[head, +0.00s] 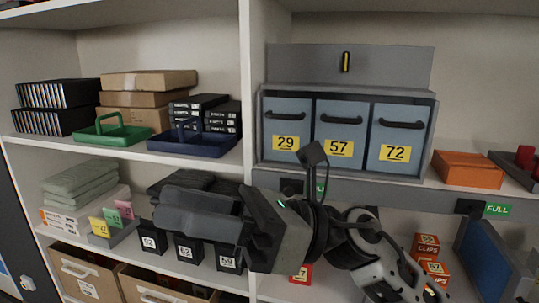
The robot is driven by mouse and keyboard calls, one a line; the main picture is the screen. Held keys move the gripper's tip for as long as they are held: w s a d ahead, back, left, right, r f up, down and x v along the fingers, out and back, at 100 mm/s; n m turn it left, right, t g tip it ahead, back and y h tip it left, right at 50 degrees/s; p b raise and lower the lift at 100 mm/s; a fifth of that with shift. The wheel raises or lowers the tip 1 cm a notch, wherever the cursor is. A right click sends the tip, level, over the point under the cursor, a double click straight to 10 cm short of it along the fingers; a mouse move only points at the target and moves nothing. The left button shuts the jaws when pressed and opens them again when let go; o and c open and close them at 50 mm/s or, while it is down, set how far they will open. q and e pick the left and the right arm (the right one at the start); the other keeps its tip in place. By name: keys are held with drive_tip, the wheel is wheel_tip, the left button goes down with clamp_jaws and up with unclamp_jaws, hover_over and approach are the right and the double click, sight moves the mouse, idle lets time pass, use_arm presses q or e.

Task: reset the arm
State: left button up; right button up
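My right gripper (190,213) is in front of the middle shelves, its arm coming in from the lower right and its dark fingers pointing left. The fingers overlap from this side, so I cannot tell whether they are apart or together. I see nothing clearly held in it. My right wrist and forearm cover part of the lower shelf. My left gripper is not in view.
The shelf unit (248,80) fills the view. Numbered blue-grey drawers (343,133) stand upper right, beside an orange box (467,170). Green (120,137) and navy (195,146) trays sit upper left. Black numbered bins (190,250) are behind and below the gripper.

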drive_tip(key=w+d+f+n+t+h, duration=0.4)
drive_tip(key=f+n+t, duration=0.35)
drive_tip(key=n, duration=0.35)
drive_tip(key=w+d+f+n+t+h, duration=0.3)
drive_tip(key=d+f+n+t, duration=0.25)
drive_tip(key=n+t, duration=0.4)
drive_tip(key=w+d+f+n+t+h, duration=0.4)
drive_tip(key=f+n+t, duration=0.35)
drive_tip(key=n, duration=0.55)
drive_tip(key=s+d+f+m+g+h, duration=0.3)
drive_tip(key=s+f+m, duration=0.3)
drive_tip(key=f, duration=0.7)
drive_tip(key=s+d+f+m+g+h, duration=0.4)
drive_tip(key=s+d+f+m+g, duration=0.2)
drive_tip(key=s+f, duration=0.4)
wheel_tip(320, 180, down, 3)
drive_tip(key=shift+f+m+h, duration=0.1)
drive_tip(key=shift+m+h, duration=0.2)
drive_tip(key=shift+m, duration=0.45)
drive_tip(key=shift+a, duration=0.1)
drive_tip(key=shift+c, duration=0.4)
